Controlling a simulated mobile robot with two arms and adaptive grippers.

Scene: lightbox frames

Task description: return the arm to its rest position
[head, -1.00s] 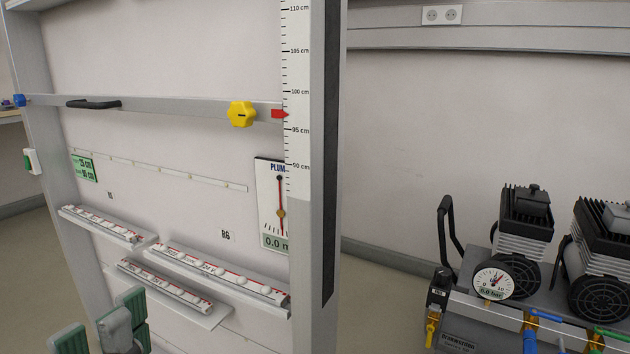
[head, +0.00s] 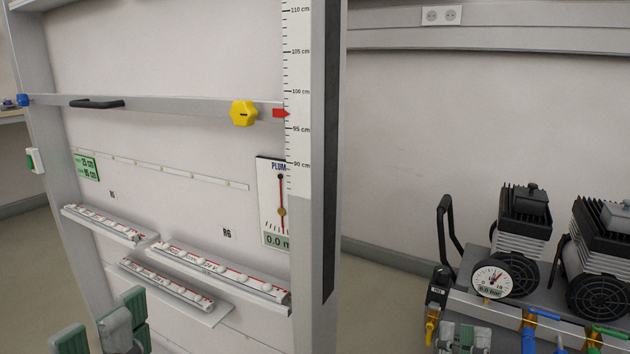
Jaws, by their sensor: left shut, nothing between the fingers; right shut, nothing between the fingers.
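My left gripper (head: 122,325) shows at the bottom left of the head view, its grey and green fingers pointing up in front of the lower part of the frame's panel. It is shut and empty, and its arm is cut off by the picture's lower edge. My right gripper (head: 464,337) shows at the bottom right, in front of the compressor unit's front face. It is grey, shut and empty; only its upper part is in view. I cannot tell whether it touches the unit.
A tall frame (head: 324,150) carries a crossbar with a yellow knob (head: 244,113), a scale (head: 299,130) and a plumb gauge (head: 273,195). Ledges (head: 219,277) with white pieces stand above my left gripper. The compressor unit has a pressure gauge (head: 492,280) and a yellow-handled valve (head: 432,325).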

